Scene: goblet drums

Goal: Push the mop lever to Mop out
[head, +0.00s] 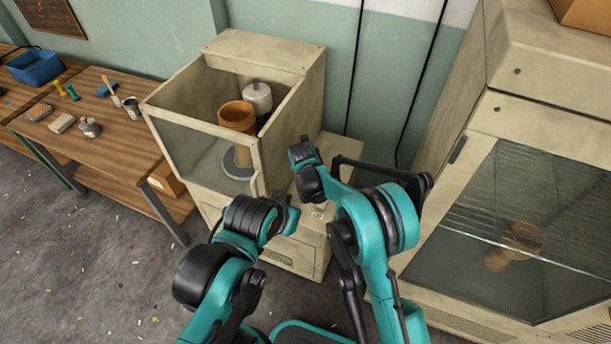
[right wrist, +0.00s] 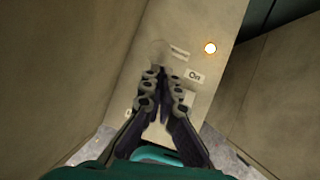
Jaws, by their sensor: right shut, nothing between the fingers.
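My right gripper (right wrist: 161,72) is shut and empty in the right wrist view. Its fingertips are over a pale control panel (right wrist: 205,110), close to a label reading "On" (right wrist: 194,76). A faint round shape (right wrist: 161,50) lies just past the fingertips; I cannot tell whether it is part of a lever. The mop lever cannot be made out clearly, and the fingers hide part of the panel. In the head view my left gripper (head: 284,212) is by the front right of the glass-sided booth (head: 200,152); its jaw opening cannot be seen.
The booth holds an orange-brown goblet drum (head: 237,118) above a grey disc, and a whitish cylinder (head: 258,98). A lit round lamp (right wrist: 210,48) is on the panel. A workbench (head: 105,155) stands at left, a large glass-fronted cabinet (head: 470,140) at right. Open floor lies front left.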

